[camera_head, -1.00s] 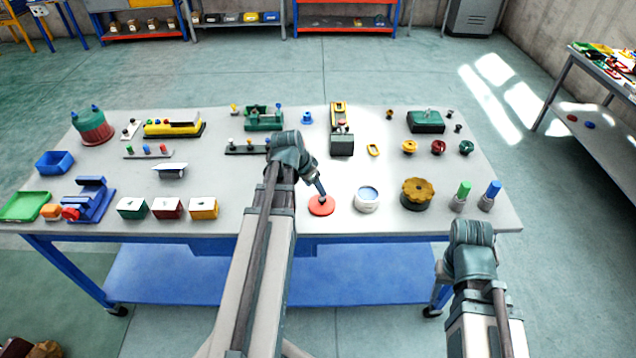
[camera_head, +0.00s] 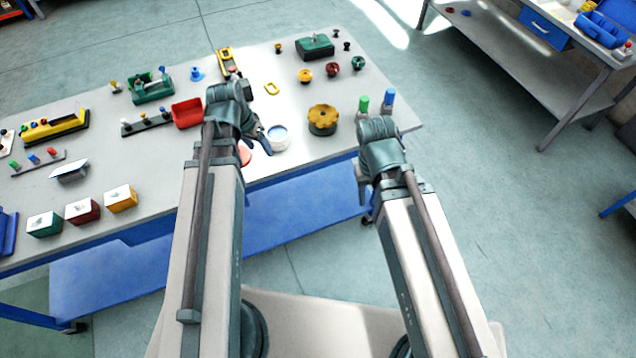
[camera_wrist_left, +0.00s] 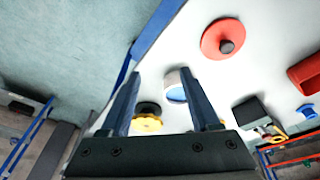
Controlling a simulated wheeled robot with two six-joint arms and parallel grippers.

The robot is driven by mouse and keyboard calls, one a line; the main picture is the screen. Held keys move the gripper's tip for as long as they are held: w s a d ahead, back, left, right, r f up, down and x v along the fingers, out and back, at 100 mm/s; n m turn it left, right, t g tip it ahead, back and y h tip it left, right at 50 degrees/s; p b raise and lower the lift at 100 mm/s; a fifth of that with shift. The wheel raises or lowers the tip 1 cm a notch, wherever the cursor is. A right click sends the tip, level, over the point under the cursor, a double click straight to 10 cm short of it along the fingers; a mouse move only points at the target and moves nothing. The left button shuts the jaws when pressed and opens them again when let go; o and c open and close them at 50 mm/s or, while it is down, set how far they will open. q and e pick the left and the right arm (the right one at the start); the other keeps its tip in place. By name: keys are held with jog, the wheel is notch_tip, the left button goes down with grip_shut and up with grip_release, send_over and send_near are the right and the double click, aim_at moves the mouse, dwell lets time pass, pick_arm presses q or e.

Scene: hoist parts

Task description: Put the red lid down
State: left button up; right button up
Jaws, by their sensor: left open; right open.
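The red lid (camera_wrist_left: 215,35), a round disc with a dark knob (camera_wrist_left: 226,46), lies flat on the table in the left wrist view. In the head view a sliver of the lid (camera_head: 245,154) shows beside my left arm, which hides the rest. My left gripper (camera_head: 263,140) is open and empty, apart from the lid, and near the white jar with a blue inside (camera_head: 278,138). Its fingers (camera_wrist_left: 165,100) spread in the left wrist view with the jar (camera_wrist_left: 174,86) seen between them. My right gripper (camera_head: 361,176) is mostly hidden by its wrist, off the table's front edge.
Green (camera_head: 363,104) and blue (camera_head: 388,100) topped pegs stand near the table corner. A red bin (camera_head: 187,113) is left of my left wrist. Bare table (camera_head: 165,185) shows left of my left arm.

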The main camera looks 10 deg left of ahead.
pick_arm(q)
jog(key=s+d+g+y, duration=0.1)
jog(key=s+d, duration=0.4)
jog(key=d, duration=0.4)
jog(key=s+d+g+y, duration=0.1)
jog(key=s+d, duration=0.4)
jog(key=d, duration=0.5)
jog(key=shift+s+d+f+m+g+y, duration=0.25)
jog(key=shift+m+g+y, duration=0.05)
jog(key=shift+g, duration=0.1)
jog(key=shift+f+b, duration=0.45)
